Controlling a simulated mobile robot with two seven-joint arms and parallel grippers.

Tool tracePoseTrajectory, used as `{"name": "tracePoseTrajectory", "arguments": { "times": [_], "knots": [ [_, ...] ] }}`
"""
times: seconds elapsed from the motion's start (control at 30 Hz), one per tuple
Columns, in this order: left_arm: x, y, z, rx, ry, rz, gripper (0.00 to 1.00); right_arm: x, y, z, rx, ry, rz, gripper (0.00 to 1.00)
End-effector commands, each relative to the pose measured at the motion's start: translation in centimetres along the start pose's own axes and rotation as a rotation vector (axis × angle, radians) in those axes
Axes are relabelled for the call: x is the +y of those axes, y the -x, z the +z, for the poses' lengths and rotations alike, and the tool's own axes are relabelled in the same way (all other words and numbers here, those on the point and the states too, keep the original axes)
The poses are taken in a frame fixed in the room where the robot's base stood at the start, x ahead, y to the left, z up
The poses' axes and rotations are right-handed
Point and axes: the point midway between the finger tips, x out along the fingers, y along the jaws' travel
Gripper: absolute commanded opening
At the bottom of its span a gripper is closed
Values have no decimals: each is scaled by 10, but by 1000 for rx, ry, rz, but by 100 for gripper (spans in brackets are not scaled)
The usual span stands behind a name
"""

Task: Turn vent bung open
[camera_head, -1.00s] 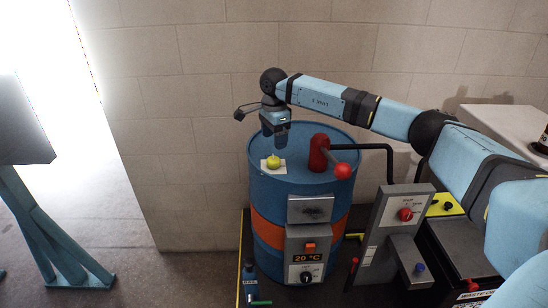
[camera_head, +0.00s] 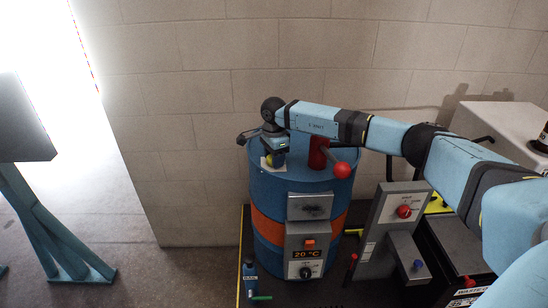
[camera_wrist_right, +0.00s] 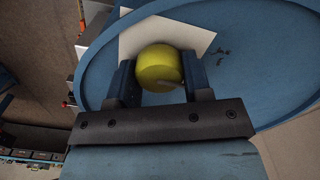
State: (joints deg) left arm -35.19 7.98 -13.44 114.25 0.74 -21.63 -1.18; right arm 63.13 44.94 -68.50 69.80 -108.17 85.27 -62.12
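The vent bung is a round yellow knob (camera_wrist_right: 160,68) on a pale square plate (camera_wrist_right: 203,38) on top of the blue drum (camera_head: 262,195). My right gripper (camera_head: 272,160) is lowered over the bung in the head view, which hides most of it. In the right wrist view, the right gripper's two dark blue fingers (camera_wrist_right: 160,75) stand on either side of the bung with very little gap; firm contact cannot be made out. My left gripper is not in view.
A red post with a red ball-ended lever (camera_head: 342,170) stands on the drum top just right of my gripper. Grey control boxes (camera_head: 305,250) are on the drum's front. A grey panel with a red knob (camera_head: 404,211) stands right of the drum. A wall lies behind.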

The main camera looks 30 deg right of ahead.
Motion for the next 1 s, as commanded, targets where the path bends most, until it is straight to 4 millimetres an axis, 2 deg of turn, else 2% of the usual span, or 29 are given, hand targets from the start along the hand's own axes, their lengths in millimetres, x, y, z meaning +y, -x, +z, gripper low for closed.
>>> {"name": "tracePoseTrajectory", "arguments": {
  "times": [0.03, 0.07, 0.47, 0.67, 1.0],
  "knots": [
    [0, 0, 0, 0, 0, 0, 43, 0, 0, 0, 0, 0, 1, 28],
    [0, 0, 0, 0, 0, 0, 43, 0, 0, 0, 0, 0, 1, 22],
    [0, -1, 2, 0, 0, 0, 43, 0, 0, 0, -1, -63, 1, 22],
    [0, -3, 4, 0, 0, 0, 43, 0, -1, 0, -1, -192, 0, 22],
    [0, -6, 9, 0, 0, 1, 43, 1, 0, 1, -1, -507, 0, 22]
  ]
}}
